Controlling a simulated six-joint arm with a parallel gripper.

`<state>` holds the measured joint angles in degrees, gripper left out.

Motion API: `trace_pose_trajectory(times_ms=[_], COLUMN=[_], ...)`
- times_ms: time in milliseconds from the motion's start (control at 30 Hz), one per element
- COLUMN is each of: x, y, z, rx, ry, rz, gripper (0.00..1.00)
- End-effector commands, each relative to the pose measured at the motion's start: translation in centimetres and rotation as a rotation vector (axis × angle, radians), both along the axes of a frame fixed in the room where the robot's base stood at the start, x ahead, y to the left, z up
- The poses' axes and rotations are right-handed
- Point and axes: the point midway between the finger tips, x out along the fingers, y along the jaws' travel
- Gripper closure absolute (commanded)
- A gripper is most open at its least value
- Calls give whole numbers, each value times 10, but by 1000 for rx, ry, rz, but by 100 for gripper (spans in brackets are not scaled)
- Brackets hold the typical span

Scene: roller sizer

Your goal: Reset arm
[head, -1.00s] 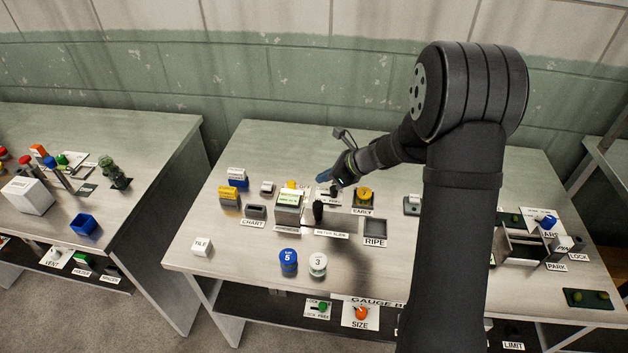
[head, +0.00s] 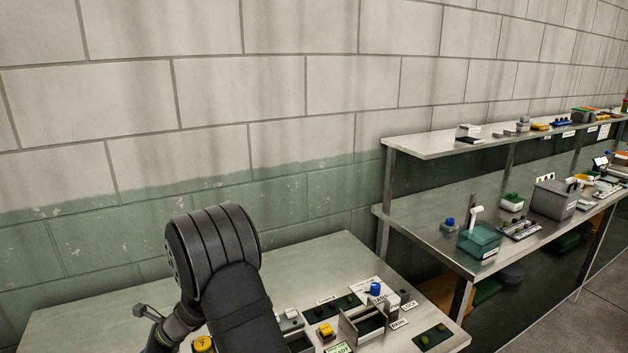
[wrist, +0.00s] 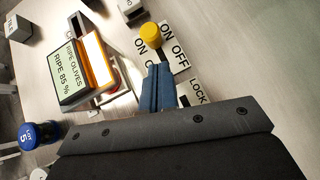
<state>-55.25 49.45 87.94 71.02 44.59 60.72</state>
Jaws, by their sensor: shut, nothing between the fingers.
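My gripper (wrist: 158,88) shows in the wrist view with its blue fingers together and nothing between them. It is over the table, beside a white plate (wrist: 176,45) marked ON and OFF that carries a yellow knob (wrist: 151,37). I cannot tell whether the fingers touch anything. A small display (wrist: 69,68) reading "RIPE OLIVES RIPE 85 %" stands to the left of the fingers. In the head view my arm reaches down at the bottom left, and the gripper's fingertips are out of the frame.
A LOCK label (wrist: 197,90) lies right of the fingers. A blue LOT 5 cylinder (wrist: 30,136) stands at lower left. In the head view, a metal bin (head: 362,325) and a blue knob (head: 375,288) are right of my arm. A two-level bench (head: 440,145) stands further right.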

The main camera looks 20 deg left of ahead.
Motion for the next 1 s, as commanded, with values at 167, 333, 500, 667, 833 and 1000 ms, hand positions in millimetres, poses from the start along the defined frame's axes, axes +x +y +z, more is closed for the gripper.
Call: trace_pose_trajectory(times_ms=[167,333,500,667,833,1000], x=[8,13,14,14,12,3], y=[-5,-14,-16,-16,-14,-1], z=[-6,3,5,5,2,-11], rx=[2,1,0,0,0,-2], ry=[-1,0,0,0,1,1], rz=[-1,1,1,1,2,4], gripper=[100,100,100,100,100,100])
